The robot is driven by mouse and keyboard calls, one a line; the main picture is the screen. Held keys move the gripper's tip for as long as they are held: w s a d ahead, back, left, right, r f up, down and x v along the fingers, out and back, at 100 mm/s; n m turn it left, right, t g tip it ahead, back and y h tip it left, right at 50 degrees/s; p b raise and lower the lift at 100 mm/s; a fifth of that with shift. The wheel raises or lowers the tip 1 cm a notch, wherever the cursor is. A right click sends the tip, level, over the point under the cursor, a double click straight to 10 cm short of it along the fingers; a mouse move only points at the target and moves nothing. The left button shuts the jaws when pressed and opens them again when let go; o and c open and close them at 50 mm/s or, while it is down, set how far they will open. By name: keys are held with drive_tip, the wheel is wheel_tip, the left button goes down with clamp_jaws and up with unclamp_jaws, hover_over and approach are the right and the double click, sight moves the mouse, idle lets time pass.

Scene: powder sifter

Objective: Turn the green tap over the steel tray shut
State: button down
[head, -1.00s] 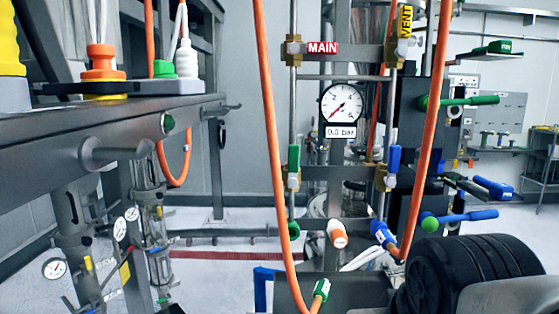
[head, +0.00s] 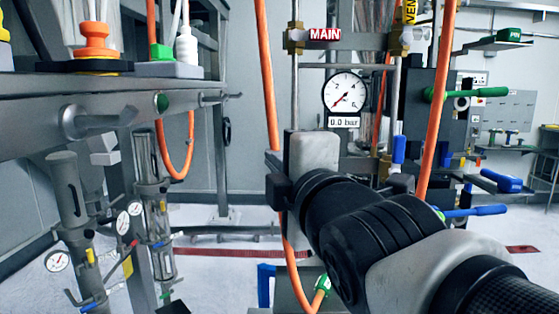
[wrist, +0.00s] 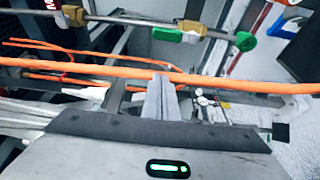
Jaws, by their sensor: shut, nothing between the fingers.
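A green tap handle (wrist: 167,62) sits beside a brass valve body (wrist: 139,57) on a metal pipe across the top of the wrist view. The handle appears to lie along the pipe. In the head view my arm hides this tap. My gripper (wrist: 160,80) is shut and empty; its tips are close to an orange hose (wrist: 220,83) and short of the tap in the picture. I cannot tell the gap in depth. I cannot make out a steel tray for certain.
A pressure gauge (head: 345,92) reads near zero, below the MAIN label (head: 325,35). A blue tap (head: 398,150) is on the pipe at right. Another green lever (head: 455,95) and a blue lever (head: 475,211) stick out farther right. Orange hoses hang in front of the pipes.

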drive_tip(key=w+d+p, duration=0.1)
drive_tip(key=w+p, duration=0.2)
drive_tip(key=w, duration=0.4)
drive_tip(key=shift+w+d, duration=0.3)
drive_tip(key=shift+d, duration=0.1)
drive_tip(key=shift+w+f, duration=0.1)
drive_tip(key=shift+f, duration=0.05)
drive_tip(key=shift+b, duration=0.45)
